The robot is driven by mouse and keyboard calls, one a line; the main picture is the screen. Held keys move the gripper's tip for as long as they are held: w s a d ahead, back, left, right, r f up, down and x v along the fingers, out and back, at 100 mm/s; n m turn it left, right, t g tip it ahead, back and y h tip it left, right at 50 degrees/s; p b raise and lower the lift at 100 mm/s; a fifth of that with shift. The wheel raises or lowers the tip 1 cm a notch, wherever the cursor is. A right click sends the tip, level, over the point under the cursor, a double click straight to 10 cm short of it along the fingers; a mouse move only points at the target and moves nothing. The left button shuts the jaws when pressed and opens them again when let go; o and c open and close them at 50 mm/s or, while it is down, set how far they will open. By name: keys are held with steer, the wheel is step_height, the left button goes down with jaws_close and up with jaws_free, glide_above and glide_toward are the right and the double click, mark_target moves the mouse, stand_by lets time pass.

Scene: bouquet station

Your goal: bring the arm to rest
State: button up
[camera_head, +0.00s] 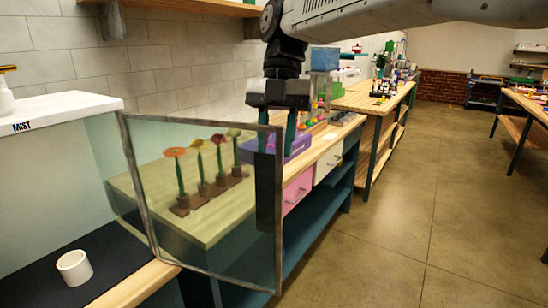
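My gripper (277,150) hangs from my arm at the upper middle, pointing down. Its two teal fingers stand apart with a gap between them, and I see nothing held there. The fingertips are at the upper right edge of a framed glass door (150,225), by the top of a dark upright bar (268,195). I cannot tell whether they touch it. The door stands swung out from a cabinet marked MIST (60,108).
A white cup (74,267) stands on a dark mat (110,258) in the cabinet. Several flowers stand in a brown holder (208,192), seen through the glass. Behind are a purple box (247,148) and a bench with pink (297,190) and white drawers (328,162). The floor (410,220) at right is clear.

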steer(key=shift+r, duration=0.1)
steer(key=s+d+f+m+t, duration=0.15)
steer(key=s+d+m, duration=0.25)
steer(key=d+m, duration=0.55)
steer(key=s+d+f+m+t, duration=0.1)
steer(key=s+d+m+t, duration=0.1)
steer(key=s+d+m, duration=0.5)
steer(key=s+d+f+m+t, duration=0.2)
steer(key=s+d+f+m, duration=0.9)
steer(key=d+m, duration=0.3)
steer(key=m, duration=0.3)
steer(key=shift+m+h, duration=0.3)
steer(key=shift+m, duration=0.05)
